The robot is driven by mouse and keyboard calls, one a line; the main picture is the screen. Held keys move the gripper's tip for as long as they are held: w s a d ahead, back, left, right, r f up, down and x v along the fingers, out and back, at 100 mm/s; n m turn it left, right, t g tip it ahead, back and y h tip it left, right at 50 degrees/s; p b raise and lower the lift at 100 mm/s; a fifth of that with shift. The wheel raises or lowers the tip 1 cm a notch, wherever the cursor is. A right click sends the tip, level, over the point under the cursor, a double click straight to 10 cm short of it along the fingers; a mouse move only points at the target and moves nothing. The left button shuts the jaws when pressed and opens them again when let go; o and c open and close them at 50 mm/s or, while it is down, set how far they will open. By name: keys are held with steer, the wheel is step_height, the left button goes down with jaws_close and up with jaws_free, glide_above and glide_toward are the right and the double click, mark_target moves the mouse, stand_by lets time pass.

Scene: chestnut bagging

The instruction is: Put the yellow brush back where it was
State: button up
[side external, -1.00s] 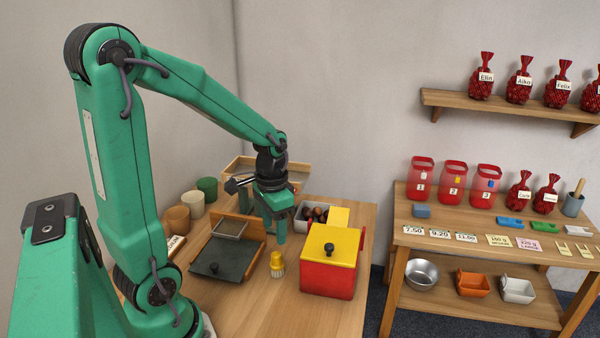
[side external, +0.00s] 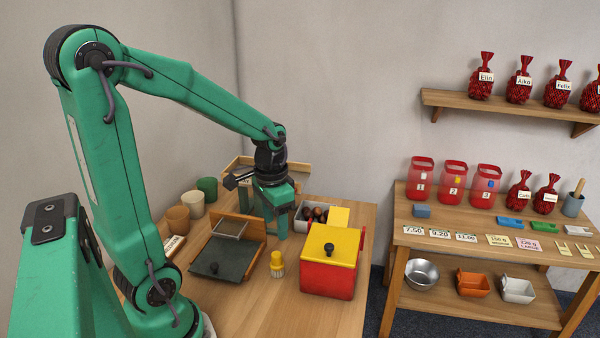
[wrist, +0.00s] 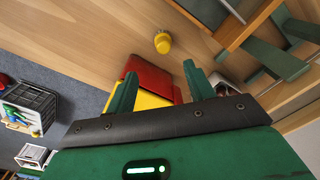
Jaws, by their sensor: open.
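The yellow brush (side external: 277,260) stands upright on the wooden table, with its pale bristles down, between the dark flat tray and the red box. In the wrist view the brush (wrist: 162,42) shows from above, beyond the fingertips. My gripper (side external: 276,218) is above the table, behind the brush in the side view and apart from it. In the wrist view my gripper (wrist: 160,80) has its two green fingers spread, with nothing held between them.
The red box with a yellow lid (side external: 330,258) stands right of the brush. The dark tray with a black knob (side external: 228,258) lies to its left. A white container of chestnuts (side external: 303,222) is behind. Table in front of the brush is clear.

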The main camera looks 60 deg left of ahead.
steer(key=s+d+r+t, duration=0.5)
steer(key=d+r, duration=0.4)
steer(key=r, duration=0.1)
steer(key=shift+s+d+r, duration=0.15)
steer(key=shift+d+r, duration=0.1)
stand_by(1.1)
